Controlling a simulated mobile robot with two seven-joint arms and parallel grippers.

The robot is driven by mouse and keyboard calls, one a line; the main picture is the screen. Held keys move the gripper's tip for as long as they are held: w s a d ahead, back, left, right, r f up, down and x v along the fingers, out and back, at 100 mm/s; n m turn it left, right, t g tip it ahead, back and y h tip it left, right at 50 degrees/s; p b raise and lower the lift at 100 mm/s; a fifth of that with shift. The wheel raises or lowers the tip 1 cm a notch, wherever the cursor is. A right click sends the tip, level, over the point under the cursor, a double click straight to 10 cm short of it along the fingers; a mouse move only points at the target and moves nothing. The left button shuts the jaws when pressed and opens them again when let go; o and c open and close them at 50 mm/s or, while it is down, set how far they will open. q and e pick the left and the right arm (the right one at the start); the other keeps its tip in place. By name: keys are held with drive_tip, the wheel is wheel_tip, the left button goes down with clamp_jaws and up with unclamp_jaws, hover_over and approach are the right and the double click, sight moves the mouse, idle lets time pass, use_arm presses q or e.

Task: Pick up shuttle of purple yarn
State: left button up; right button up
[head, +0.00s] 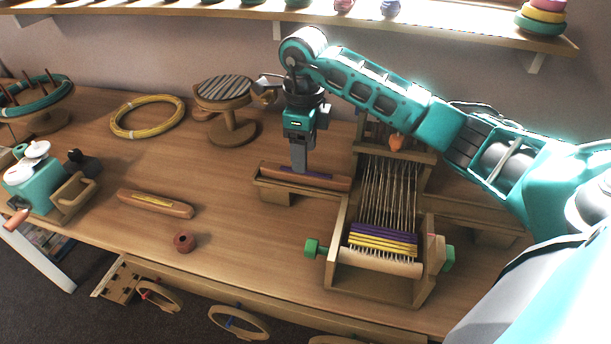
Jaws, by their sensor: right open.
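The shuttle of purple yarn (328,181) is a long wooden piece with a dark purple strip. It lies lengthwise on a low wooden stand (272,187) left of the loom. My right gripper (300,169) points straight down over the shuttle's left-middle part. Its jaws are open, with the fingertips at or just above the shuttle; I cannot tell whether they touch it. The fingers hide part of the shuttle. My left gripper is not in view.
A wooden loom (376,285) with purple and yellow weaving stands close right. A yellow-yarn shuttle (155,203) and a small red spool (184,242) lie left. A striped round stool (232,130) and a yellow hoop (148,116) are behind. The table's front middle is clear.

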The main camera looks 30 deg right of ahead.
sight(306, 176)
drive_tip(key=f, duration=0.5)
drive_tip(key=shift+w+d+f, duration=0.1)
drive_tip(key=shift+d+f, duration=0.1)
clamp_jaws()
idle(0.4)
